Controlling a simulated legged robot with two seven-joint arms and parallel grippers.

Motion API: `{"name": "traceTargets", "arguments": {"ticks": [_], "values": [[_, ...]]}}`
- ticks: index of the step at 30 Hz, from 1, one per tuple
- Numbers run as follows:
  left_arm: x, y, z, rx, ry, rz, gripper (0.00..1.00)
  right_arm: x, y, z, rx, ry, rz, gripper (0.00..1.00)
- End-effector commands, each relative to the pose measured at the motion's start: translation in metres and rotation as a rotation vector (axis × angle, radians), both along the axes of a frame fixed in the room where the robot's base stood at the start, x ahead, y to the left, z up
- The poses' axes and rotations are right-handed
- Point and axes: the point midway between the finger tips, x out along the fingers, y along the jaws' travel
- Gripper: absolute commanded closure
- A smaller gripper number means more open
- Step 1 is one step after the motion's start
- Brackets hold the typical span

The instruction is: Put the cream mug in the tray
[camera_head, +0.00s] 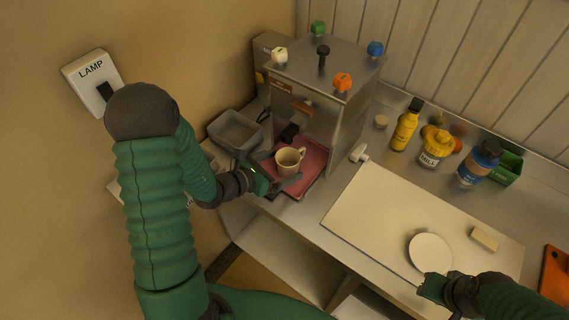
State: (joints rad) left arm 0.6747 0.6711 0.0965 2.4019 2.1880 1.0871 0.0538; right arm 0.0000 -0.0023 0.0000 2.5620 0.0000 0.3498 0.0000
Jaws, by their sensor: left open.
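The cream mug (288,161) stands upright on a reddish-pink mat (316,166) at the foot of the grey metal machine. My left gripper (282,183) is open, just in front of the mug; whether a finger touches it I cannot tell. A grey, open-topped tray (214,131) stands to the left of the machine and looks empty. My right gripper (435,287) is at the lower right, near the white plate; its jaw opening is not clear.
The machine (337,118) rises behind the mug, with colored knobs on top. A pale board (365,205) bears a round white plate (430,252) and a small block (485,238). A yellow bottle (405,130) and other containers line the back. A lamp switch (91,82) is on the wall.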

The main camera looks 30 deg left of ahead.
Motion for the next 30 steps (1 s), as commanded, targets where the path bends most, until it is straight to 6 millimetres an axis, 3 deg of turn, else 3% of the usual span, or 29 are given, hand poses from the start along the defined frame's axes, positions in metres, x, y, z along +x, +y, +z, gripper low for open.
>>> {"name": "traceTargets", "arguments": {"ticks": [30], "values": [[-0.037, 0.013, 0.016, -0.001, 0.001, 0.000, 0.06, 0.000, 0.000, 0.000, 0.000, 0.000, 0.000, 0.71]]}}
